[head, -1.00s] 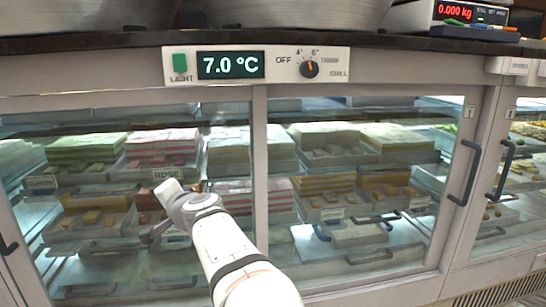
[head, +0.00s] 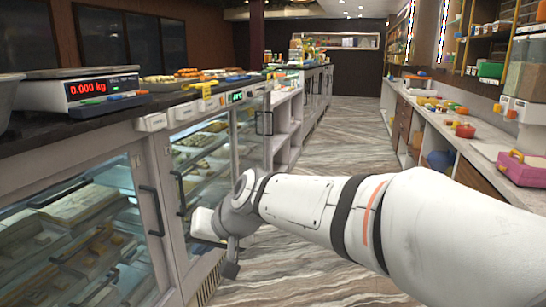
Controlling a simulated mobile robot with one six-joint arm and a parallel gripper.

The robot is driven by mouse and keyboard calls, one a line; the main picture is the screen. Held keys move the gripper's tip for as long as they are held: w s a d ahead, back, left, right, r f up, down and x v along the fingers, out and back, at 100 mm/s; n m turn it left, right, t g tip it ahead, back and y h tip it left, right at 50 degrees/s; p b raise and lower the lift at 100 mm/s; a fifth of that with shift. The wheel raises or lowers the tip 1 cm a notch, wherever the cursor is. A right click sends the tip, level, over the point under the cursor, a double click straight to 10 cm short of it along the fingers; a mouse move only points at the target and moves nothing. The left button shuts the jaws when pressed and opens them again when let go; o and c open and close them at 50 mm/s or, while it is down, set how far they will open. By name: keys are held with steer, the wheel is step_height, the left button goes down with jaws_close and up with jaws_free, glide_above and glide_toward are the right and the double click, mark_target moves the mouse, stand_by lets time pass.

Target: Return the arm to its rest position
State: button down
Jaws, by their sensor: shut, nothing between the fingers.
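My white and grey arm reaches in from the lower right of the head view. My gripper (head: 230,270) points down at the arm's far end, beside the glass-fronted counter. It is small and dark here, and it looks shut with nothing held in it. The arm's own wrist hides part of the counter's lower edge and the floor behind it.
The display counter (head: 150,123) with door handles runs along the left, with a scale (head: 88,92) on top. A lower counter (head: 455,127) on the right bears a pink case (head: 522,168). The aisle floor (head: 325,150) between them is clear.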

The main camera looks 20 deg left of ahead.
steer(key=d+r+m+t+h+p, duration=0.1)
steer(key=d+r+h+p, duration=0.15)
steer(key=d, duration=0.75)
steer(key=d+r+m+h+p, duration=0.1)
steer(key=d+m+p, duration=0.15)
steer(key=d, duration=0.85)
steer(key=s+d+m+h+p, duration=0.1)
steer(key=s+d+h+p, duration=0.1)
steer(key=d, duration=0.8)
steer(key=s+d+m+h+p, duration=0.1)
steer(key=s+d+p, duration=0.4)
steer(key=d, duration=0.5)
steer(key=shift+s+d+f+g+h, duration=0.2)
steer(key=shift+s+d+g+h, duration=0.15)
steer(key=shift+s+h, duration=0.5)
